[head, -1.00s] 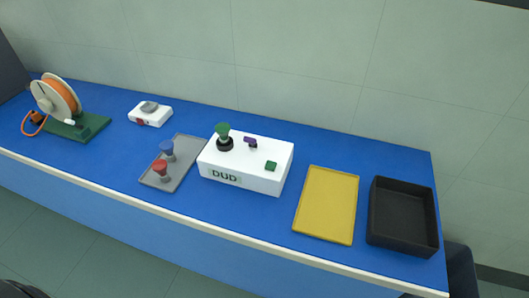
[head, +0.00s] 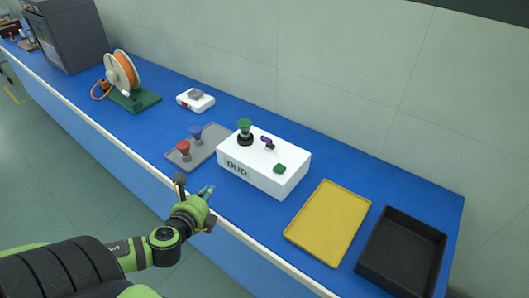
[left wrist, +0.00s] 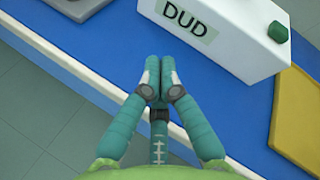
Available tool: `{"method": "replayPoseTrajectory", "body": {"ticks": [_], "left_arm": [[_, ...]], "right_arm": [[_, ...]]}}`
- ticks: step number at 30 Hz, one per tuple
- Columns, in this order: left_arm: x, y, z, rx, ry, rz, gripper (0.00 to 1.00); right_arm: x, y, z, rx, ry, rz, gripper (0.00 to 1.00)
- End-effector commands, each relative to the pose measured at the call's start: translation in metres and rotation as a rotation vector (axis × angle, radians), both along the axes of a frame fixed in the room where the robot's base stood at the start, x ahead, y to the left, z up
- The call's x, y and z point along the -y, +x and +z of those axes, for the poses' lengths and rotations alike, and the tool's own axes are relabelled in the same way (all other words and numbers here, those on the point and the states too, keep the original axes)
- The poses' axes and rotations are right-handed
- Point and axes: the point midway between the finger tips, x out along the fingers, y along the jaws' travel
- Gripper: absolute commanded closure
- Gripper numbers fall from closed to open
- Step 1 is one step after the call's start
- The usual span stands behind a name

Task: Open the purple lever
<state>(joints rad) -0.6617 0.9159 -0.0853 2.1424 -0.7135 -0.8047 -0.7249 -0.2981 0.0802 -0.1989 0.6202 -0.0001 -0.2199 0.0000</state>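The purple lever (head: 266,140) sits on top of the white box (head: 290,178) marked DUD, between a green knob on a black base (head: 245,127) and a green square button (head: 280,169). My left gripper (head: 208,190) is in front of the box, at the bench's front edge, apart from the lever. In the left wrist view, its two teal fingers (left wrist: 160,68) are together with nothing between them. That view shows the box front (left wrist: 225,40) and green button (left wrist: 278,32); the lever is outside it. My right gripper is not in view.
A grey tray (head: 207,155) with a red and a blue knob lies left of the box. A yellow tray (head: 328,222) and a black bin (head: 403,250) are on the right. A cable reel (head: 121,72) and small white device (head: 195,101) stand further left.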

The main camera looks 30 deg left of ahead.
Motion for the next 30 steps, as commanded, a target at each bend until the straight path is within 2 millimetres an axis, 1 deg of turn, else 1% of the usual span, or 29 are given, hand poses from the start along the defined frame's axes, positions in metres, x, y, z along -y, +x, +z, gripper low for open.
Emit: {"method": "replayPoseTrajectory", "body": {"ticks": [1,3,6,9,12,18,26,30], "left_arm": [[0.002,0.009,0.012,-0.002,0.121,-0.103,1.00],[0.008,0.020,0.025,0.000,0.286,-0.242,1.00],[0.020,0.030,0.039,-0.001,0.489,-0.414,1.00],[0.030,0.036,0.046,0.000,0.634,-0.534,1.00],[0.036,0.039,0.049,0.001,0.717,-0.603,1.00],[0.039,0.040,0.050,0.002,0.754,-0.634,1.00],[0.039,0.040,0.050,0.003,0.749,-0.630,1.00],[0.039,0.046,0.048,0.004,0.748,-0.627,1.00]], "right_arm": [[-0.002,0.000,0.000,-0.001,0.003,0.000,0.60],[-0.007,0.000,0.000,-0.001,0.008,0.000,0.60],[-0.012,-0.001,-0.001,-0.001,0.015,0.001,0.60],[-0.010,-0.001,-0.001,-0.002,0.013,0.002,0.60],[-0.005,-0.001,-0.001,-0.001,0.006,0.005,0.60],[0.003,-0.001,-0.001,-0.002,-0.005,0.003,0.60],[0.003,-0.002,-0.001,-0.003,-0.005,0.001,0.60],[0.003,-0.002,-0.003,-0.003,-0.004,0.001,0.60]]}}
